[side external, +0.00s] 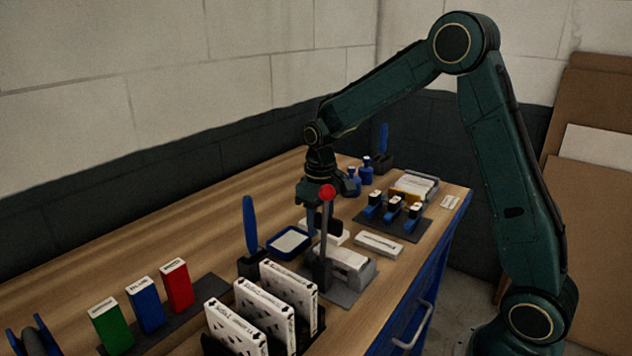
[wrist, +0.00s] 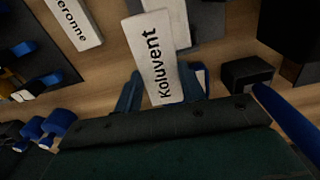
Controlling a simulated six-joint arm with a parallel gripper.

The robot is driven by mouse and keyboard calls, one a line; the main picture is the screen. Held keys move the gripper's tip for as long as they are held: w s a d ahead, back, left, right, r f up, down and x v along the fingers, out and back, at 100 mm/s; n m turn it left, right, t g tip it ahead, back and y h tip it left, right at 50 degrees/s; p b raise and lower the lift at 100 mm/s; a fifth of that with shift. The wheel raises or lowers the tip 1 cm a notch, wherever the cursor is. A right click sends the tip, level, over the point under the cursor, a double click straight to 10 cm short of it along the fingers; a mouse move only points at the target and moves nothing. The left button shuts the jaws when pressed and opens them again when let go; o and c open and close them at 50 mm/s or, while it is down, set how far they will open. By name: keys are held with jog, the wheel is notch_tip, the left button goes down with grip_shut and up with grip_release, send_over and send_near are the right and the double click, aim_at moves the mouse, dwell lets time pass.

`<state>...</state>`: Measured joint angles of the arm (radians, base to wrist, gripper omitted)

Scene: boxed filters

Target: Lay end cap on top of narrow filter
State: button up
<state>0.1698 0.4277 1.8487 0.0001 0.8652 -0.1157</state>
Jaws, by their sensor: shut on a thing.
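My gripper (side external: 316,226) is low over the middle of the bench, partly behind a lever with a red knob. In the wrist view my gripper (wrist: 160,92) is shut on a white block labelled "Koluvent" (wrist: 158,55), one finger on each side. The block also shows in the side view (side external: 333,237), partly hidden; I cannot tell whether it touches the bench. Several white printed filter boxes (side external: 288,287) stand upright in a dark rack at the front. I cannot tell which piece is the end cap or which filter is the narrow one.
The red-knobbed lever (side external: 327,193) stands close to my gripper, on a grey base with a white box. A flat white box labelled "Peronne" (side external: 379,245) lies right of it. A blue brush (side external: 250,225) and blue-rimmed tray (side external: 289,242) are left. Green, blue and red boxes (side external: 177,285) stand front left.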

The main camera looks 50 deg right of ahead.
jog(key=shift+s+a+f+n, duration=0.2)
jog(key=shift+n, duration=0.1)
jog(key=shift+w+a+r, duration=0.35)
jog(key=shift+w+r, duration=0.05)
jog(key=shift+w, duration=0.2)
jog(key=w+a+r+n, duration=0.8)
jog(key=w+a+r, duration=0.5)
jog(key=r, duration=0.3)
jog(key=w+a+f+m, duration=0.3)
jog(key=a+f+m, duration=1.1)
jog(key=m, duration=1.2)
jog(key=a, duration=0.2)
jog(key=shift+w+a+f, duration=0.15)
jog(key=shift+a+f, duration=0.25)
